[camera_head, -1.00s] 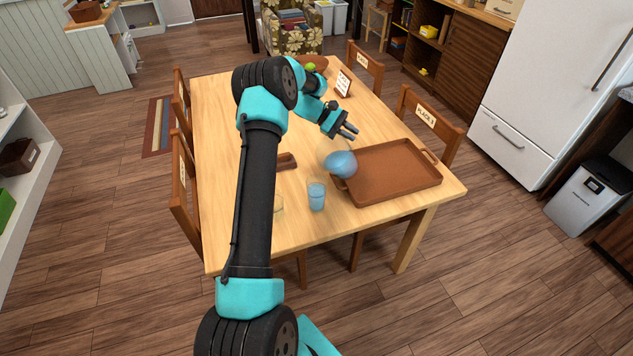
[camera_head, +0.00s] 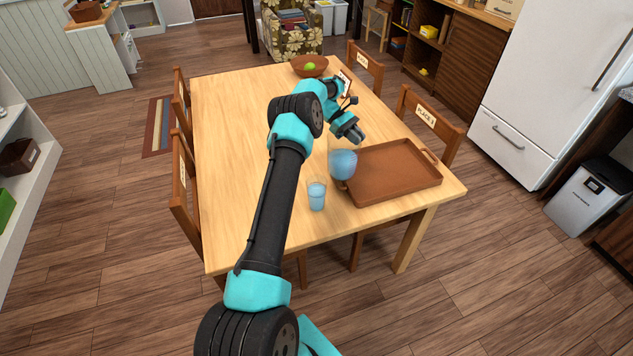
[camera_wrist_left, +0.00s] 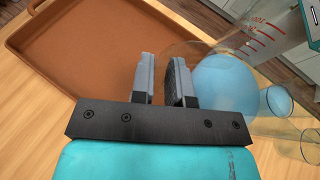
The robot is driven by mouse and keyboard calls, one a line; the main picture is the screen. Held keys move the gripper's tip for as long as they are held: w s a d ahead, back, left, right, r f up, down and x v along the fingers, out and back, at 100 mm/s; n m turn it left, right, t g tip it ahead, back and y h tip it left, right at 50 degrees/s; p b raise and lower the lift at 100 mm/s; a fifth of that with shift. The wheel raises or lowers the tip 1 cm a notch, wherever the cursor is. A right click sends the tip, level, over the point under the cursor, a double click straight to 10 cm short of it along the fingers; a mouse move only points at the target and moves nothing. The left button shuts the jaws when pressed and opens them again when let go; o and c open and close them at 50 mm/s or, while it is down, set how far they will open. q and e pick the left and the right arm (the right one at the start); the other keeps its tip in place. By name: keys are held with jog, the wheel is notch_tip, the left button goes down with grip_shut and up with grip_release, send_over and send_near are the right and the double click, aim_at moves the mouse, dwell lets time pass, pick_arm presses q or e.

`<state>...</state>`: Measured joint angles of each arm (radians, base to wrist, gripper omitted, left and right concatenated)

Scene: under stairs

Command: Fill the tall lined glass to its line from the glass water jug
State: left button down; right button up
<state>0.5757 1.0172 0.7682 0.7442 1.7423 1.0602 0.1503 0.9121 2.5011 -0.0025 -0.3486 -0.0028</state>
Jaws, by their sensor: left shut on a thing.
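The clear glass jug (camera_head: 343,166) holds blue water and is beside the tray's left edge, near the table's front. Red measuring marks show on it in the left wrist view (camera_wrist_left: 225,85). My left gripper (camera_head: 357,136) is above and behind it, shut on the jug; the clear handle between the fingers (camera_wrist_left: 167,85) is hard to make out. A tall glass (camera_head: 317,196) with blue water stands upright to the jug's front left, apart from it. It also shows in the left wrist view (camera_wrist_left: 277,100). Its line is too small to see. My right gripper is not in view.
An empty brown tray (camera_head: 395,172) lies at the table's right front. Another clear glass (camera_wrist_left: 308,146) shows at the wrist view's right edge. A bowl with green fruit (camera_head: 310,66) stands at the back. My left arm crosses the table's middle.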

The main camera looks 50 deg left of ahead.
aim_at(359, 128)
pick_arm(q)
jog(key=shift+r, duration=1.95)
jog(key=shift+d, duration=0.15)
